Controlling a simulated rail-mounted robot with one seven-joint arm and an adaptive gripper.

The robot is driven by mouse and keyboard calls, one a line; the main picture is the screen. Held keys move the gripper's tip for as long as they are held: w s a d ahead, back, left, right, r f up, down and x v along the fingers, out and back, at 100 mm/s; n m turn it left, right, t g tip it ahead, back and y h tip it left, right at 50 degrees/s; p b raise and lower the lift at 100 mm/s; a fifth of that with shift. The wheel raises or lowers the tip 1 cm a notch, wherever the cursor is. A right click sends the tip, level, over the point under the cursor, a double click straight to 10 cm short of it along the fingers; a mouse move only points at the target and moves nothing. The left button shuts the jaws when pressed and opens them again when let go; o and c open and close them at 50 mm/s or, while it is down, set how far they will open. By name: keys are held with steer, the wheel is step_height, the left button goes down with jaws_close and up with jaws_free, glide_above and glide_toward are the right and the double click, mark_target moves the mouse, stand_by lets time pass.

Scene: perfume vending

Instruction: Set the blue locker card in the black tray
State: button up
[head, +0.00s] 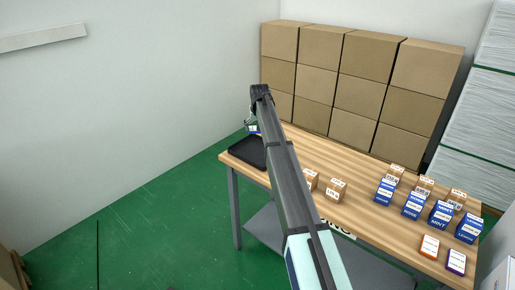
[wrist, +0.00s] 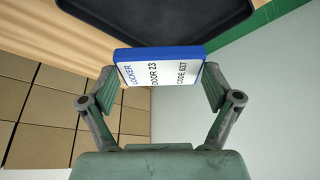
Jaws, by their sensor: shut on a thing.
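A blue-edged white locker card (wrist: 160,72) with the text "LOCKER DOOR 23 CODE 637" is held between the fingers of my gripper (wrist: 160,88) in the wrist view. My gripper is shut on its two sides. The black tray (wrist: 165,28) lies beyond the card at the top of the wrist view, partly cut off. In the head view the black tray (head: 246,152) rests on the left end of the wooden table. My arm hides part of it. The card (head: 252,129) shows as a small blue and white patch above the tray's back edge.
Stacked cardboard cartons (head: 345,80) stand behind the table. Green floor is open at left.

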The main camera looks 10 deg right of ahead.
mark_target(257, 152)
step_height(257, 152, down, 12)
steer(key=shift+f+p, duration=0.1)
steer(key=shift+p, duration=1)
steer(key=shift+f, duration=0.1)
steer(key=o, duration=0.8)
steer(key=shift+o, duration=0.3)
steer(key=shift+r, duration=0.3)
steer(key=b+v, duration=0.2)
steer(key=v, duration=0.9)
steer(key=shift+s+r, duration=0.15)
steer(key=shift+r, duration=0.25)
steer(key=shift+f, duration=0.1)
